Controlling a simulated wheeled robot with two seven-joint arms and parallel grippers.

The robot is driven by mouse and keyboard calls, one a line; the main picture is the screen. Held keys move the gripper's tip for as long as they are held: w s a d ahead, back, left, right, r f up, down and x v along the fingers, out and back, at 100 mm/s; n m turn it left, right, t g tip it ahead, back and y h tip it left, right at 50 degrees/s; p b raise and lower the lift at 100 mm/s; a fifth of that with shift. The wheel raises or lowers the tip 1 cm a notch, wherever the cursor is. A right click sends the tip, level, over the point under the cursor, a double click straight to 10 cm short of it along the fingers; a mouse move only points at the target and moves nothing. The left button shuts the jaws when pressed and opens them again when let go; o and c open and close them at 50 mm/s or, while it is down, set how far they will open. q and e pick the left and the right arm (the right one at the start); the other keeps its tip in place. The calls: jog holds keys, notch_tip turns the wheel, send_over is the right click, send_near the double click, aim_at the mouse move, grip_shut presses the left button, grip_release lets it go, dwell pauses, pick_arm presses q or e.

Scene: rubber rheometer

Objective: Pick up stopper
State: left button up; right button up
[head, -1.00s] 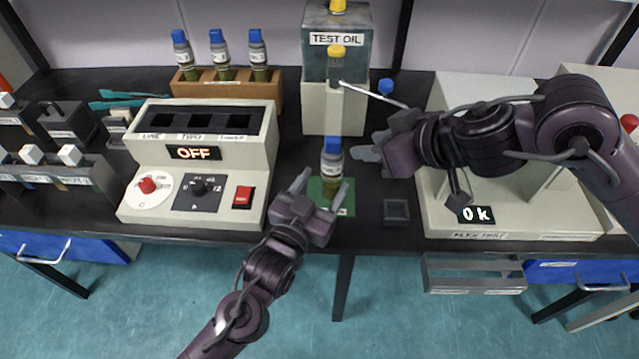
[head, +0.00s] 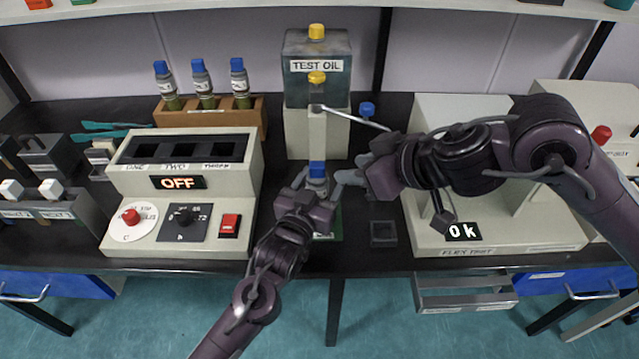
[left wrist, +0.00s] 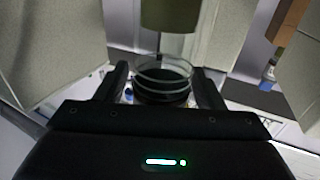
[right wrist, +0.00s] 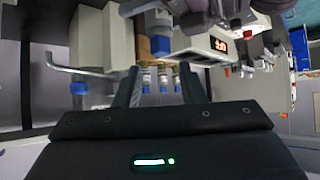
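A bottle with a blue stopper (head: 317,169) stands upright at the front middle of the bench. My left gripper (head: 317,188) has its fingers on both sides of this bottle. The left wrist view shows a clear round glass part (left wrist: 163,76) between the fingertips; I cannot tell whether they press on it. My right gripper (head: 348,178) is just right of the bottle, a little below the stopper's height. In the right wrist view its fingers are apart with nothing between them, and the stopper (right wrist: 160,44) shows beyond them. The grippers partly hide the bottle.
Another blue cap (head: 367,108) is behind my right gripper. The test oil tank (head: 317,80) and its lever are behind the bottle. A small dark square tray (head: 383,233) lies front right.

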pick_arm(q)
jog(key=c, duration=1.1)
pick_arm(e)
jog(key=shift+o, duration=1)
jog(key=shift+a, duration=0.15)
jog(key=s+a+f+n+g, duration=0.2)
jog(key=a+f+n+g, duration=0.2)
jog(key=a+n+g, duration=0.5)
jog(key=t+h, duration=0.2)
jog(key=h, duration=0.5)
send_near(317, 164)
jog(key=f, duration=0.3)
jog(key=shift+w, duration=0.2)
jog(key=shift+a+f, duration=0.15)
jog(key=shift+f, duration=2.65)
